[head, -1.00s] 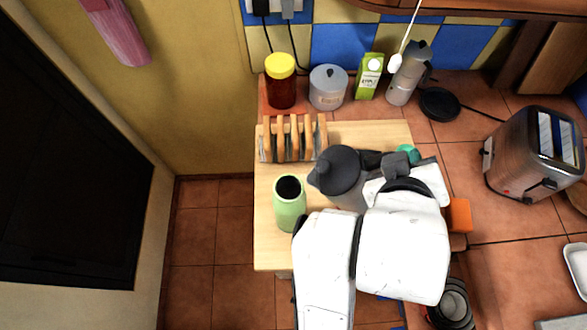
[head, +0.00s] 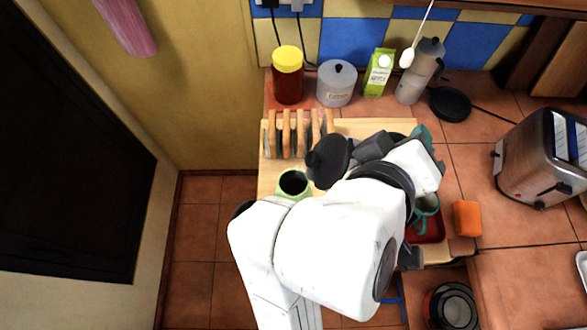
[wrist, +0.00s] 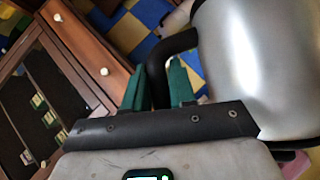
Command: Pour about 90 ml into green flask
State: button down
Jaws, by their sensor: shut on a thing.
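The green flask (head: 293,184) stands upright on the pale wooden board, its dark open mouth facing up. My gripper (wrist: 158,88) is shut on the black handle of a jug, with a green finger on each side. The jug's silvery body (wrist: 262,70) fills the right of the wrist view. In the head view the jug's dark top (head: 328,162) is just right of the flask and higher in the picture, leaning left towards it. My arm hides most of the jug's body and the flask's lower part. I cannot see any liquid flowing.
A wooden rack (head: 288,135) stands behind the flask. A yellow-lidded jar (head: 288,82), a grey canister (head: 336,86), a green carton (head: 379,75) and a moka pot (head: 419,72) line the wall. A teal mug (head: 426,207) and an orange block (head: 467,218) are at right.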

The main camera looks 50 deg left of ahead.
aim_at(400, 137)
jog(key=shift+s+a+r+n+t+b, duration=0.3)
jog(key=shift+s+r+t+b, duration=0.05)
jog(key=shift+r, duration=0.3)
jog(key=shift+s+a+r+n+t+b, duration=0.3)
jog(key=shift+s+r+t+b, duration=0.05)
jog(key=shift+r, duration=0.25)
dwell(0.7)
jog(key=shift+s+a+r+n+t+h+b, duration=0.4)
jog(key=shift+s+a+r+n+t+b, duration=0.15)
jog(key=shift+s+a+r+t, duration=0.2)
dwell(1.7)
jog(key=shift+w+d, duration=0.2)
jog(key=shift+d, duration=0.15)
jog(key=shift+w+d+f+m+g+y+p, duration=0.15)
jog(key=shift+w+d+f+m+g+p, duration=0.35)
jog(key=shift+f+g+p, duration=0.15)
jog(key=shift+w+d+f+m+g+y+p, duration=0.15)
jog(key=shift+w+d+f+m+g+p, duration=0.2)
jog(key=shift+w+f+g+p, duration=0.2)
jog(key=shift+f, duration=0.4)
jog(key=shift+w+d+f+m+g+p, duration=0.45)
jog(key=shift+f+m, duration=0.05)
jog(key=shift+f, duration=0.25)
jog(key=shift+w+d+f+g+y, duration=0.15)
jog(key=shift+f+g+y, duration=0.1)
jog(key=shift+f, duration=0.15)
jog(key=shift+w+f+g+y, duration=0.15)
jog(key=shift+f+g, duration=0.1)
jog(key=shift+f, duration=0.1)
jog(key=shift+m+p, duration=0.3)
